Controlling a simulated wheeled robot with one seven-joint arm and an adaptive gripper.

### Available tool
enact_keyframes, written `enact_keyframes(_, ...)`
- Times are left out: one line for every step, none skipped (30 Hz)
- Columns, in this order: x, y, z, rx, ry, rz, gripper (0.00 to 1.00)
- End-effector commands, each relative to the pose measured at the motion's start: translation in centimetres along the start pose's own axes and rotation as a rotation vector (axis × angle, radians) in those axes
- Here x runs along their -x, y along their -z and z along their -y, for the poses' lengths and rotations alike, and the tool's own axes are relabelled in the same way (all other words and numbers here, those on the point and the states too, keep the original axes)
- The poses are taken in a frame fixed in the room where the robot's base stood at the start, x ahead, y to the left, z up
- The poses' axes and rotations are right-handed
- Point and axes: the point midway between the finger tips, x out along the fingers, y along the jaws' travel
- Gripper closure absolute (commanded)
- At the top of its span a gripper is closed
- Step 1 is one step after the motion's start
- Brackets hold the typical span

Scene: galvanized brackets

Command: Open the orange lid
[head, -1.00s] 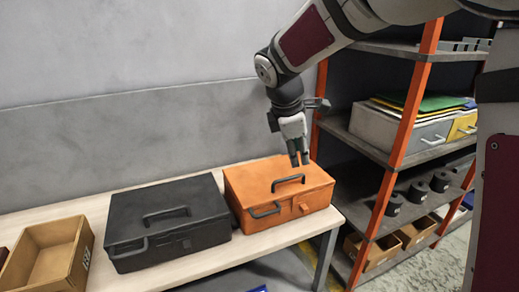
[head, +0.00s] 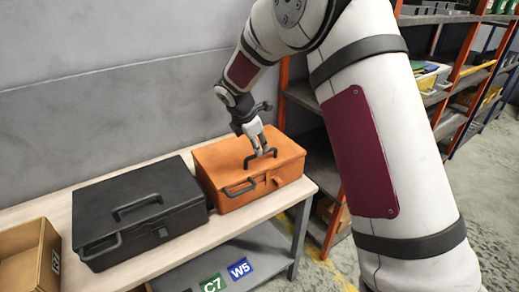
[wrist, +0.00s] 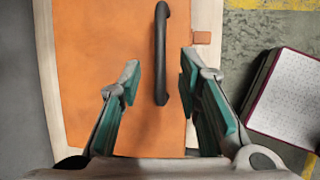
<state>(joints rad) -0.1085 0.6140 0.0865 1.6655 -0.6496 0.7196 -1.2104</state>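The orange box stands closed on the table, right of the black box. Its orange lid (head: 222,153) is down and carries a dark bar handle (head: 261,157) on top; a second dark handle (head: 238,188) is on the front. My gripper (head: 262,152) is at the lid handle from above. In the wrist view, the lid (wrist: 95,60) fills the left half and the lid handle (wrist: 160,55) runs away from me. My gripper (wrist: 158,82) is open there, with one green-padded finger on each side of the handle. Neither finger visibly touches it.
A black case (head: 140,212) with handles stands close left of the orange box. A cardboard bin (head: 28,255) is at the far left. Shelves with orange posts (head: 455,60) stand to the right. The wall (head: 100,90) is behind the table (head: 285,212).

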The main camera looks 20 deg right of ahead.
Motion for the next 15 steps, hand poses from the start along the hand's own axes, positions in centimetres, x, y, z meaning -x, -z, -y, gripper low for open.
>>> enact_keyframes(-0.9,0.0,0.1,0.001,0.003,0.0,0.69)
enact_keyframes(-1.4,0.0,0.1,0.001,0.003,0.001,0.69)
enact_keyframes(-1.9,-0.1,0.1,0.0,0.002,0.001,0.69)
enact_keyframes(-2.3,0.0,0.1,0.0,0.002,0.001,0.69)
enact_keyframes(-2.6,0.0,0.1,0.0,0.002,0.001,0.69)
enact_keyframes(-2.9,0.0,0.1,-0.001,0.002,0.001,0.69)
enact_keyframes(-3.1,-0.1,0.1,-0.001,0.001,0.001,0.69)
enact_keyframes(-3.3,-0.1,0.0,-0.001,0.001,0.0,0.69)
enact_keyframes(-3.5,0.0,0.0,-0.001,0.0,0.0,0.69)
enact_keyframes(-3.7,0.0,0.0,-0.001,0.0,0.0,0.69)
enact_keyframes(-3.8,0.0,0.0,-0.001,0.0,0.0,0.69)
enact_keyframes(-3.8,0.0,0.0,-0.001,0.0,0.0,0.69)
enact_keyframes(-3.9,0.0,0.0,-0.001,-0.001,0.0,0.69)
enact_keyframes(-3.9,0.0,0.0,-0.002,-0.001,0.0,0.69)
enact_keyframes(-3.9,-0.1,0.0,-0.002,-0.001,0.0,0.69)
